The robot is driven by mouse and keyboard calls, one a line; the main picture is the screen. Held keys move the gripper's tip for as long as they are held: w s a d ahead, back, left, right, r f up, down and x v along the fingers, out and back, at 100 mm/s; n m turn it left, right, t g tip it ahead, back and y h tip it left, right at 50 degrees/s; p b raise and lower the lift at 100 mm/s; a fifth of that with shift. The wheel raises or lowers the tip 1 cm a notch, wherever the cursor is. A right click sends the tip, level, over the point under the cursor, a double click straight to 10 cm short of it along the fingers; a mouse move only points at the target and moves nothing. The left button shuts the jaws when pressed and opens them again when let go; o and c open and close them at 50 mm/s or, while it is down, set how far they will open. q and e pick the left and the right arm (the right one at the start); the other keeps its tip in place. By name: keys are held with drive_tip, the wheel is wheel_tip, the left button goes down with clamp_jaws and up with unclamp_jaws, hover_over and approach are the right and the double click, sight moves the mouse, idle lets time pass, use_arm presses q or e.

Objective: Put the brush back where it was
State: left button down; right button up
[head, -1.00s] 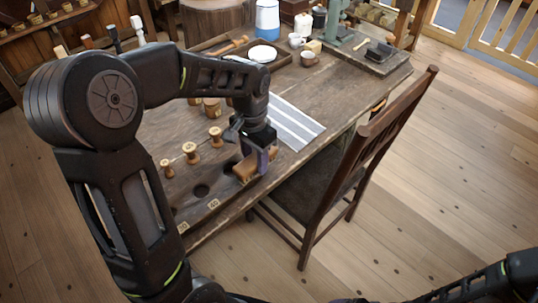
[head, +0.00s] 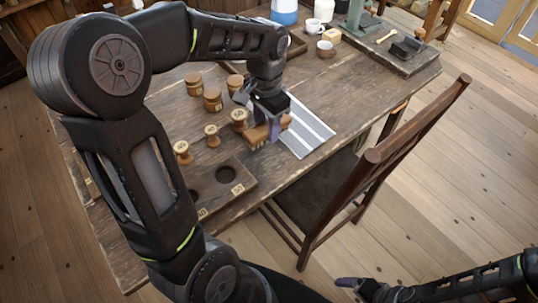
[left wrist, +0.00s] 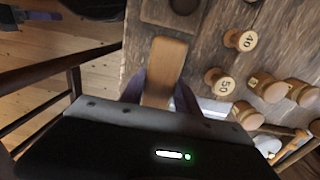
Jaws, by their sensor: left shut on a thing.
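The brush (head: 260,135) has a pale brown wooden body. My left gripper (head: 268,118) is shut on it, over the table between the rightmost small spool (head: 239,119) and the striped cloth (head: 307,130). I cannot tell whether the brush touches the table. In the left wrist view the brush's wooden body (left wrist: 166,62) sits between the purple-grey fingers; the bristles cannot be made out there. My right gripper (head: 362,287) is low at the bottom right, away from the table; its jaws are unclear.
A wooden board (head: 208,201) with round holes and number labels lies along the near table edge. Several turned spools stand behind it, with larger wooden pots (head: 212,99) farther back. A chair (head: 375,160) stands close at the table's right side. Cups (head: 325,48) stand at the back.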

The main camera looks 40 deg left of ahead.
use_arm(q)
hover_over(267, 159)
drive_tip(key=shift+f, duration=3.15)
drive_tip(key=shift+f, duration=1.9)
drive_tip(key=shift+f, duration=0.25)
drive_tip(key=c, duration=0.9)
unclamp_jaws()
drive_tip(key=shift+r, duration=0.1)
